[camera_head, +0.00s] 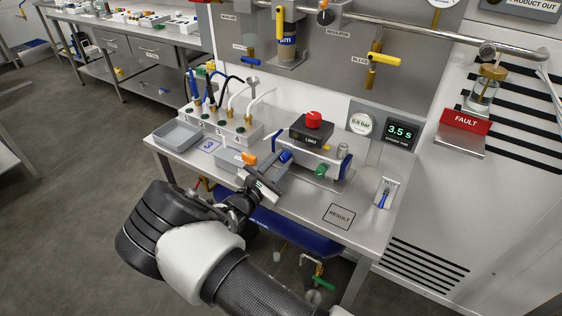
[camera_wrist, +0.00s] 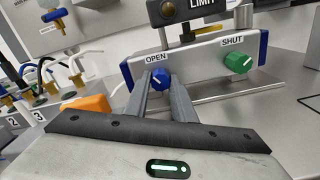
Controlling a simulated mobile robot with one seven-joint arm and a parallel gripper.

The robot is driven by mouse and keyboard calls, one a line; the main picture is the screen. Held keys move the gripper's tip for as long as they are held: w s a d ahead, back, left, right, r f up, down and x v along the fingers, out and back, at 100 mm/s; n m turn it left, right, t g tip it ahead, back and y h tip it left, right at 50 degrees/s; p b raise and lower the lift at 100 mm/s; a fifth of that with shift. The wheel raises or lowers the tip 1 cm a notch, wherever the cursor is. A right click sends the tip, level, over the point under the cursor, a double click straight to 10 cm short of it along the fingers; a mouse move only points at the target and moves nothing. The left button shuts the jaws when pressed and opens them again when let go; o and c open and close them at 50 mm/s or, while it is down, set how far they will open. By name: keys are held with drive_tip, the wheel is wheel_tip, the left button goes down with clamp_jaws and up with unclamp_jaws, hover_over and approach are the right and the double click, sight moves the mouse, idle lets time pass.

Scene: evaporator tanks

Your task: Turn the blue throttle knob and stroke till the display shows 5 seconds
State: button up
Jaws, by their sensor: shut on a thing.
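The blue knob (camera_wrist: 161,79) sits under the label OPEN on a grey valve block with blue ends; it also shows in the head view (camera_head: 285,156). My gripper (camera_wrist: 161,90) is shut on the blue knob, a finger on each side of it. In the head view my gripper (camera_head: 278,163) reaches the block's front from the left. A green knob (camera_wrist: 239,62) under the label SHUT is at the block's right, and shows in the head view (camera_head: 320,171). The display (camera_head: 400,134) reads 3.5 s. The gauge beside it (camera_head: 360,124) reads about 0.0 bar, small print.
A black LIMIT box with a red button (camera_head: 313,120) stands on the block. A manifold (camera_head: 222,127) with several hoses, a grey tray (camera_head: 177,135) and an orange piece (camera_head: 249,158) are left. The RESULT square (camera_head: 339,215) is bare. A TEST switch (camera_head: 384,198) is at the right.

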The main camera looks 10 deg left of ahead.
drive_tip(key=n+p, duration=0.1)
drive_tip(key=n, duration=0.3)
drive_tip(key=shift+n, duration=2)
drive_tip(key=o, duration=1.1)
drive_tip(key=shift+c, duration=0.2)
drive_tip(key=shift+s, duration=0.2)
drive_tip(key=v, duration=1.7)
